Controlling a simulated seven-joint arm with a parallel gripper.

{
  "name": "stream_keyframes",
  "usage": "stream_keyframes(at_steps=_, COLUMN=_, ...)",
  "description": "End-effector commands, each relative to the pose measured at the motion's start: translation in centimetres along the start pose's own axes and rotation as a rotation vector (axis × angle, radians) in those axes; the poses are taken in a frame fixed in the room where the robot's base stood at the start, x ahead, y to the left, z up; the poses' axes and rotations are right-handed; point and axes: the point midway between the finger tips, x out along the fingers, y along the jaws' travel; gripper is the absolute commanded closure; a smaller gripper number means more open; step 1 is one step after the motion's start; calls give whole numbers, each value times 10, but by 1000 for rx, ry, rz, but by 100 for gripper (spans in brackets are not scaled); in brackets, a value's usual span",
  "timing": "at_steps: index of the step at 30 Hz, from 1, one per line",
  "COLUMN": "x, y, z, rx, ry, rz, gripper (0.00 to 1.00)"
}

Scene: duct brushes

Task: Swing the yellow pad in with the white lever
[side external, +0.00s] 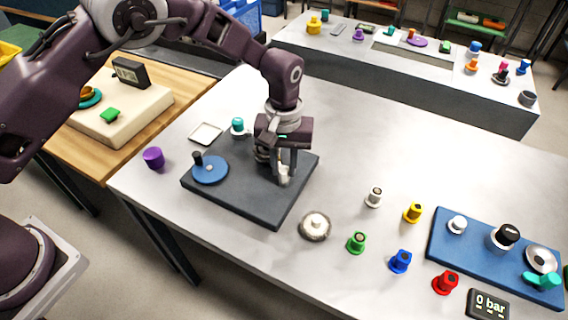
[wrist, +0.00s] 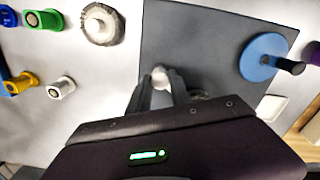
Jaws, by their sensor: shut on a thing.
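My gripper (side external: 284,180) is low over the right part of a dark grey plate (side external: 233,198). Its fingers are shut on a small white, round-topped piece, which I take to be the white lever (wrist: 160,74); it shows between the fingertips in the wrist view. The rest of the lever is hidden by the fingers and gripper body. No yellow pad can be made out on the plate; the gripper hides part of it. A blue disc (side external: 213,172) with an upright black knob (side external: 197,158) sits on the plate's left part.
Right of the plate are a round pale brush-like piece (side external: 315,226) and several coloured pegs, including a yellow one (side external: 413,213). A blue board (side external: 470,262) with fittings lies far right. A purple cup (side external: 153,158) and white tray (side external: 206,132) are left. Bare table lies behind the pegs.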

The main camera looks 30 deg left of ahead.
Motion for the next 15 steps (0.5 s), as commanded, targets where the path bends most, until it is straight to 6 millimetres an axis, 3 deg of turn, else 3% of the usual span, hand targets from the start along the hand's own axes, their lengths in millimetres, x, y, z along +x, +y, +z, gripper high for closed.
stream_keyframes(at_steps=12, x=-2, y=1, z=-1, rx=-7, ry=4, rz=3, gripper=100)
stream_keyframes(at_steps=13, x=-2, y=1, z=-1, rx=-7, ry=4, rz=3, gripper=74)
stream_keyframes(at_steps=15, x=-1, y=0, z=-1, rx=-7, ry=3, rz=3, gripper=60)
